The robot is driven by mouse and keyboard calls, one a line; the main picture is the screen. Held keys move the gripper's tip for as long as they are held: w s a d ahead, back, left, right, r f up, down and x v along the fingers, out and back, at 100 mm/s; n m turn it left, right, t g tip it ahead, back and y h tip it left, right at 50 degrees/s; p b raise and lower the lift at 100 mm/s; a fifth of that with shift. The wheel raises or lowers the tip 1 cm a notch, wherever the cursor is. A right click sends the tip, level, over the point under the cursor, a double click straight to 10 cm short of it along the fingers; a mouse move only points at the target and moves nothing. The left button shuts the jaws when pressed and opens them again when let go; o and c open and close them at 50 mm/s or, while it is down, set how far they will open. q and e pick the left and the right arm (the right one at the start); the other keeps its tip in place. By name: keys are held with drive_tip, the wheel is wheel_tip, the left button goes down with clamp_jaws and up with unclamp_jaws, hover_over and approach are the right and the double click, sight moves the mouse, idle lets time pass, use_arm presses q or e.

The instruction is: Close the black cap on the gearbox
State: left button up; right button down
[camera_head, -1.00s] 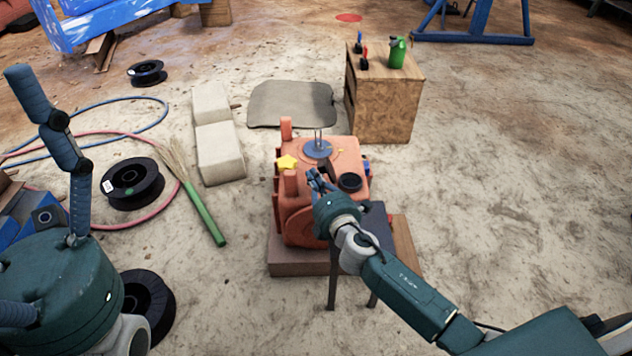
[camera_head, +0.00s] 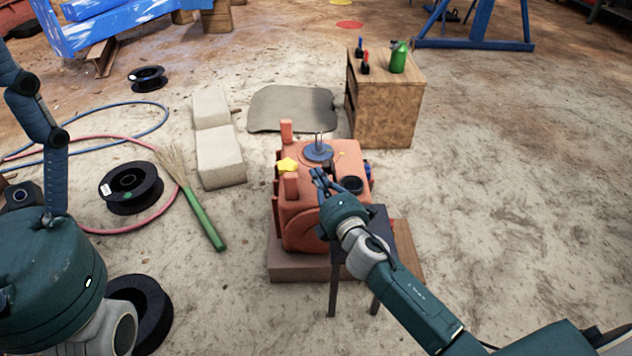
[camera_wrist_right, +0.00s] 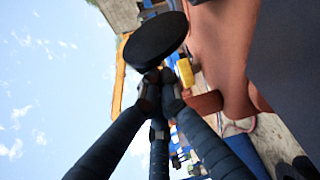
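The orange-red gearbox (camera_head: 300,215) stands on a low block at the middle of the head view. A round black ring (camera_head: 352,184) sits on its top right. The black cap (camera_head: 327,164) appears as a dark upright piece just behind it. In the right wrist view the cap (camera_wrist_right: 155,40) is a large black disc just beyond my fingertips. My right gripper (camera_head: 318,176) is over the gearbox top, its fingertips (camera_wrist_right: 160,76) close together with nothing seen between them. Whether they touch the cap I cannot tell.
A dark stool (camera_head: 350,255) stands in front. A wooden cabinet (camera_head: 385,110) is behind right. A broom (camera_head: 203,220) and black spools (camera_head: 130,187) lie left.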

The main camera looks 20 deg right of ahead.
sight(330, 167)
drive_tip(key=m, duration=0.1)
drive_tip(key=d+m+b, duration=0.1)
drive_tip(key=r+m+t, duration=0.1)
drive_tip(key=shift+s+d+r+m+b, duration=0.1)
drive_tip(key=shift+s+d+m+b, duration=0.2)
drive_tip(key=shift+d+b, duration=0.1)
drive_tip(key=shift+d+r, duration=0.25)
drive_tip(key=shift+s+d+r, duration=0.2)
drive_tip(key=shift+d, duration=0.35)
drive_tip(key=shift+s+d+m+t+p, duration=0.15)
drive_tip(key=shift+d+m+t+p, duration=0.15)
drive_tip(key=shift+d+m+p, duration=0.25)
drive_tip(key=shift+d+r, duration=0.15)
drive_tip(key=shift+s+d, duration=0.25)
drive_tip(key=shift+d, duration=0.45)
drive_tip(key=s, duration=0.4)
drive_tip(key=s+f, duration=0.1)
drive_tip(key=s, duration=0.7)
drive_tip(key=shift+d+f, duration=0.2)
drive_tip(key=shift+d, duration=0.1)
